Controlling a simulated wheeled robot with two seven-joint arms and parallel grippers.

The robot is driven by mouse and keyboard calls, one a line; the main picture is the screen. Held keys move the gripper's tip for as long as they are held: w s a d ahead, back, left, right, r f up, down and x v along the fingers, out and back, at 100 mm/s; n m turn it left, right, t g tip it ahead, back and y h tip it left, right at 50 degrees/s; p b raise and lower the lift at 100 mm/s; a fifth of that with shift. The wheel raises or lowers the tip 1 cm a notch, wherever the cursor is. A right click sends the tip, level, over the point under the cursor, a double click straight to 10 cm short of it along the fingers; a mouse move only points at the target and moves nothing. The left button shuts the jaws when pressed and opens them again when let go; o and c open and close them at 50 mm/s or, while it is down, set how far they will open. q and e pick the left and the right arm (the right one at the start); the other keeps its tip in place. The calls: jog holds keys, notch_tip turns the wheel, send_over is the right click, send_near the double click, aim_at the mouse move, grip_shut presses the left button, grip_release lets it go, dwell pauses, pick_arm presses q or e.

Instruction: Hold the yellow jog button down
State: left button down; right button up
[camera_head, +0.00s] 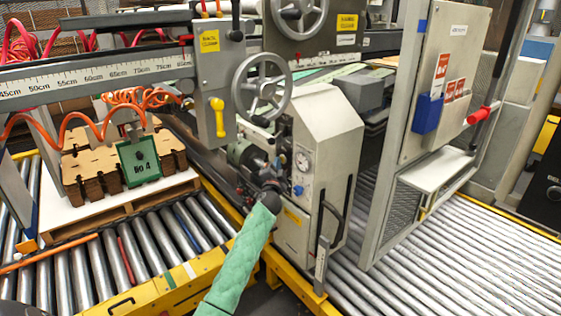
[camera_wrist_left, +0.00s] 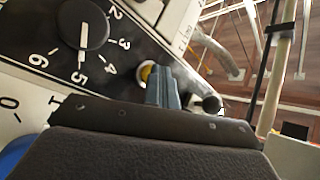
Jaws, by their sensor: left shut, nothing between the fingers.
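The yellow jog button (camera_wrist_left: 147,73) shows in the left wrist view on a dark control panel (camera_wrist_left: 118,68), just right of a black numbered dial (camera_wrist_left: 80,25). My left gripper (camera_wrist_left: 163,80) is shut and empty. Its grey fingertips lie over the right part of the button and hide it. Whether they touch or press it, I cannot tell. In the head view my left gripper (camera_head: 270,194), on the green-sleeved arm, is at the front of the grey machine (camera_head: 325,135). The button cannot be made out there. My right gripper is not in view.
A black knob (camera_wrist_left: 211,103) stands close right of the fingertips. The machine carries a handwheel (camera_head: 262,88), a gauge (camera_head: 303,161) and a black handle (camera_head: 335,205). A yellow rail (camera_head: 290,285) and roller conveyors (camera_head: 440,270) lie around its base.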

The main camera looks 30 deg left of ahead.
pick_arm(q)
jog(key=shift+s+a, duration=0.35)
jog(key=shift+s, duration=0.45)
jog(key=s, duration=0.1)
jog(key=s+a+p, duration=0.1)
jog(key=s, duration=0.1)
jog(key=s+a, duration=0.1)
jog(key=shift+s+p, duration=0.3)
jog(key=shift+p, duration=0.1)
dwell(0.3)
